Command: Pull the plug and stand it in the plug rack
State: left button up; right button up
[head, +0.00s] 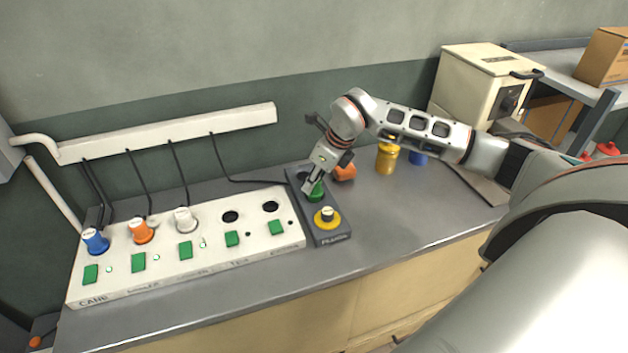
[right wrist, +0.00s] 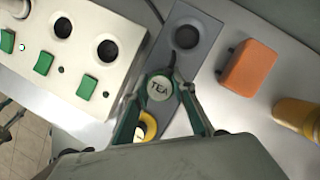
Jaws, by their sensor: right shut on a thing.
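A green plug (head: 316,191) with a round top marked TEA is held in my right gripper (head: 312,180). In the right wrist view the plug (right wrist: 160,89) sits between the two fingers, which are shut on it. It is over the middle of the dark grey plug rack (head: 330,238); I cannot tell whether it is seated in a hole or just above. The rack shows an empty round hole (right wrist: 186,37) at its back end and a yellow plug (head: 327,216) standing at its front. My left gripper is not in view.
The white socket panel (head: 205,258), left of the rack, holds blue, orange and white plugs and two empty sockets. Black cords hang from a wall conduit (head: 170,133). An orange box (head: 344,172) and a yellow jar (head: 387,158) stand right of the rack. The counter's front right is clear.

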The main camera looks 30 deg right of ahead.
jog(key=shift+f+b, duration=0.35)
jog(key=shift+f, duration=0.3)
jog(key=o, duration=0.9)
jog(key=shift+c, duration=0.2)
jog(key=shift+r, duration=0.1)
jog(key=shift+p+v, duration=1.35)
jog(key=shift+v, duration=0.45)
jog(key=p+v, duration=0.3)
jog(key=v, duration=0.4)
jog(key=shift+r, duration=0.2)
